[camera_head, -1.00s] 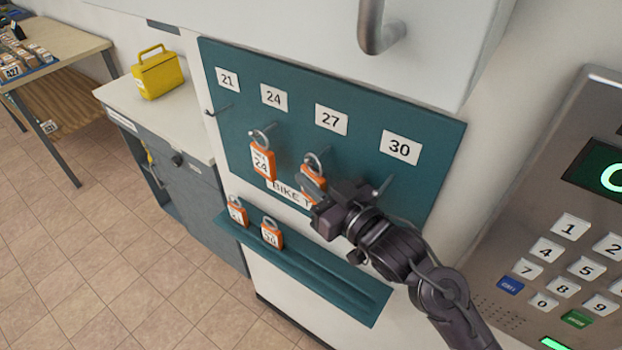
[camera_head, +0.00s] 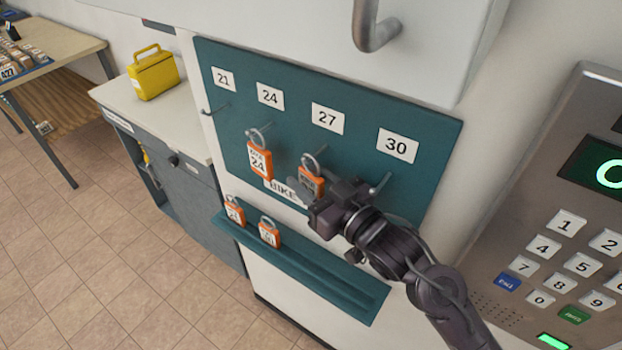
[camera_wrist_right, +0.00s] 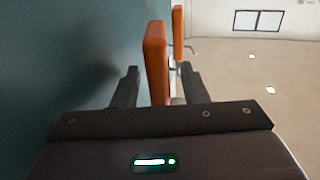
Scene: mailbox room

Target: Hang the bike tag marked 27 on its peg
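An orange padlock-shaped bike tag (camera_head: 311,181) is upright below the 27 label (camera_head: 327,118) on the teal board, its shackle at that label's peg. Its number cannot be read. My right gripper (camera_head: 318,195) is at this tag, partly covering its lower part. In the right wrist view the tag (camera_wrist_right: 157,65) stands between the two fingers (camera_wrist_right: 158,88), with gaps showing on both sides, so the gripper is open around it. Tag 24 (camera_head: 259,161) hangs from the peg under the 24 label (camera_head: 270,95). My left gripper is not in view.
Two more orange tags (camera_head: 235,211) (camera_head: 269,235) stand on the teal ledge (camera_head: 330,285) below. The pegs under labels 21 (camera_head: 223,78) and 30 (camera_head: 397,146) are bare. A keypad panel (camera_head: 560,230) is at right, a cabinet handle (camera_head: 373,25) above.

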